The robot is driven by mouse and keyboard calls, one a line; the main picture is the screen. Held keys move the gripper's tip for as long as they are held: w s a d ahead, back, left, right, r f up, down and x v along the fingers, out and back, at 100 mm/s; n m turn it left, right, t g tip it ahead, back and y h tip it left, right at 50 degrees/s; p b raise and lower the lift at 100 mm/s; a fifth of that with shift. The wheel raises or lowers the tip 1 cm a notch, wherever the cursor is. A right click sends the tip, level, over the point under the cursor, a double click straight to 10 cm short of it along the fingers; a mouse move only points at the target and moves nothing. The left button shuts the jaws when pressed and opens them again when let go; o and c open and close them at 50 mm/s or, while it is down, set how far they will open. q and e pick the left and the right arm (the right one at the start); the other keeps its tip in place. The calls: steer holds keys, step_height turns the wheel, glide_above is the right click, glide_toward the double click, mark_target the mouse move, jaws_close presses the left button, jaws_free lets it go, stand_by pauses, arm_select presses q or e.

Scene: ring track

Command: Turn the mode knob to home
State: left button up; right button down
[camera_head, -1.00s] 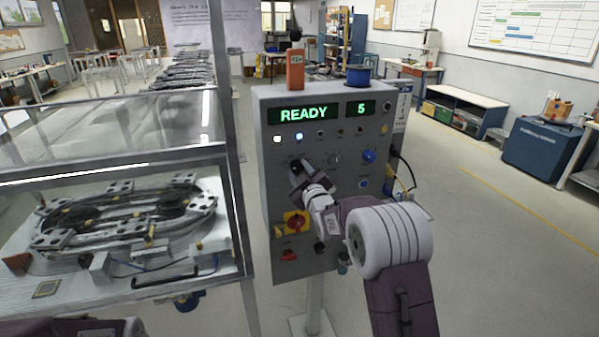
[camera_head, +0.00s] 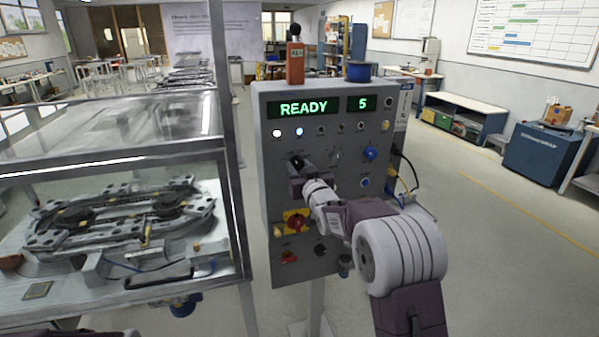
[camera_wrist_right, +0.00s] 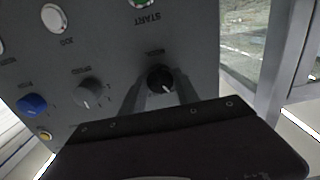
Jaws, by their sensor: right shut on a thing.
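The mode knob (camera_wrist_right: 160,79) is a small black knob with a white pointer mark on the grey control panel (camera_head: 330,225). The right wrist view shows the panel upside down, with the knob between the two fingers of my right gripper (camera_wrist_right: 158,90). The gripper is shut on the knob. In the head view the right gripper (camera_head: 297,168) reaches the panel's left half and largely covers the knob. The position labels around the knob are too small to read. My left gripper is out of view; only a bit of its arm shows at the lower left.
The panel display (camera_head: 304,108) reads READY and 5. A grey speed knob (camera_wrist_right: 88,92), a blue knob (camera_wrist_right: 32,103) and a green START button (camera_wrist_right: 141,2) are nearby. A glass-covered ring track (camera_head: 120,215) stands left.

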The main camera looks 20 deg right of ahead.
steer(key=shift+r+m, duration=0.15)
steer(key=shift+m, duration=0.45)
steer(key=shift+r, duration=0.1)
steer(key=c, duration=0.9)
jaws_free()
steer(key=shift+s, duration=0.1)
steer(key=shift+b, duration=0.3)
steer(key=shift+s+f, duration=0.2)
steer(key=shift+s, duration=0.25)
steer(key=s+b, duration=0.2)
steer(key=s, duration=0.6)
steer(key=shift+d+r, duration=0.15)
steer(key=shift+s, duration=0.1)
